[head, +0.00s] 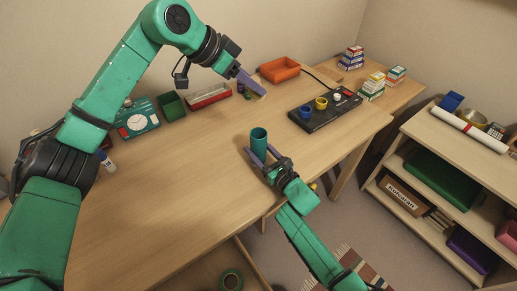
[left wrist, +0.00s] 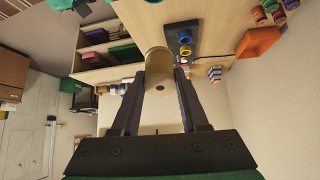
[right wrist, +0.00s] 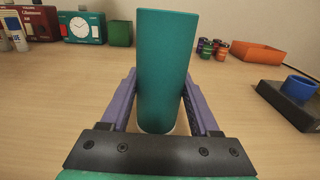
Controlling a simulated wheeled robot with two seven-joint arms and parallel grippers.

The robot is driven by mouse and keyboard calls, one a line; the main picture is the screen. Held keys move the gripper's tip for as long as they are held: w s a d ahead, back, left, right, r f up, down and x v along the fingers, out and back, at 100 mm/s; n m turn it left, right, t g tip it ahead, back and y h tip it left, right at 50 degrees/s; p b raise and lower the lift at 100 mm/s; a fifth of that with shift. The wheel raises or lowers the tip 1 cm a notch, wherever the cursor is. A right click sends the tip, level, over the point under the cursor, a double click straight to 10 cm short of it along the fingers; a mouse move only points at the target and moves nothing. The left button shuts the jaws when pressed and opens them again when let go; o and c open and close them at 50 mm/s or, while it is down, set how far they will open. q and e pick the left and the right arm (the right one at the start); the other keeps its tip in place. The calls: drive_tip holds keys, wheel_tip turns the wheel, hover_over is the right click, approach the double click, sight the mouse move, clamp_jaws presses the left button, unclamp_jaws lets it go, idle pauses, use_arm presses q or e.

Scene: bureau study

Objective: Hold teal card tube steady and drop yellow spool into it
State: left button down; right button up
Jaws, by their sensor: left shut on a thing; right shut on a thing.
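The teal card tube (head: 258,139) stands upright on the desk with its open top facing up. My right gripper (head: 264,156) is shut on it, one finger on each side; the right wrist view also shows the tube (right wrist: 163,65) between the fingers. My left gripper (head: 254,84) is raised above the desk, higher in the head view than the tube and apart from it. In the left wrist view it is shut on the yellow spool (left wrist: 155,73), whose end with a small dark centre hole faces the camera. I cannot make out the spool in the head view.
A black stand (head: 325,115) with blue and yellow rings is right of the tube. An orange tray (head: 280,69), red box (head: 209,97), green box (head: 171,106) and teal clock box (head: 136,119) line the back.

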use_arm(q)
wheel_tip(320, 180, down, 11)
drive_tip(key=shift+f, duration=0.2)
idle(1.1)
drive_tip(key=shift+c, duration=1.7)
unclamp_jaws()
drive_tip(key=v, duration=1.2)
drive_tip(key=shift+s, duration=0.1)
use_arm(e)
drive_tip(key=o, duration=1.4)
